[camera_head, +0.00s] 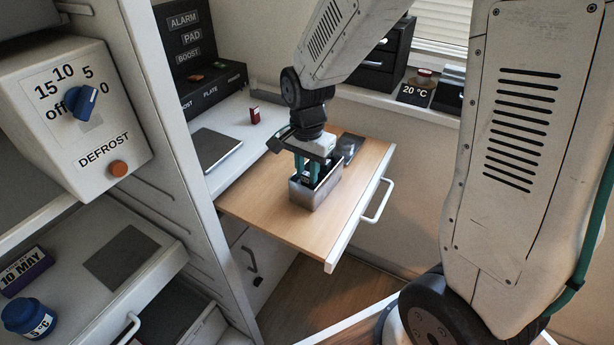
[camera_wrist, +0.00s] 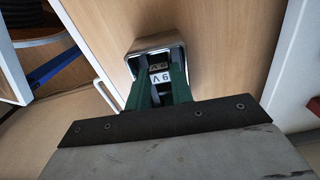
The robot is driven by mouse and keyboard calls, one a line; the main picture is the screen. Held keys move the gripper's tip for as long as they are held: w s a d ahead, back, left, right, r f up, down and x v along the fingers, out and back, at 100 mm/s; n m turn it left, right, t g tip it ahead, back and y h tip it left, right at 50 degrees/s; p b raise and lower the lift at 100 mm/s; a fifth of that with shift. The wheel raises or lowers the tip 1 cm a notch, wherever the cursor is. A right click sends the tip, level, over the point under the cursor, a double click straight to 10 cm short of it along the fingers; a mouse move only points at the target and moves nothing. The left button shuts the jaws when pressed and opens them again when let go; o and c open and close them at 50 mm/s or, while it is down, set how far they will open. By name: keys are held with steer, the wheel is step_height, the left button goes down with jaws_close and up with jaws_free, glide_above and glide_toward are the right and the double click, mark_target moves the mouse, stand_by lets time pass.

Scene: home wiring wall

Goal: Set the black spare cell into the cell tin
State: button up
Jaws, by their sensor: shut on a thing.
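The cell tin (camera_head: 318,195) is a silvery metal open box on the wooden drawer board in the head view. Its rim also shows in the wrist view (camera_wrist: 153,43). My gripper (camera_head: 306,172) points down at the tin, its green fingers at or inside the opening. The cell's lower end and the tin's floor are hidden.
The pulled-out wooden board (camera_head: 265,205) has free room around the tin, with a dark plate (camera_head: 349,147) behind it. A small red block (camera_head: 254,116) and a grey pad (camera_head: 214,148) lie on the white counter. A white handle (camera_head: 378,202) edges the board.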

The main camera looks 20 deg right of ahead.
mark_target(307, 183)
steer(key=shift+f, duration=1.15)
steer(key=shift+f, duration=0.15)
steer(key=o, duration=0.7)
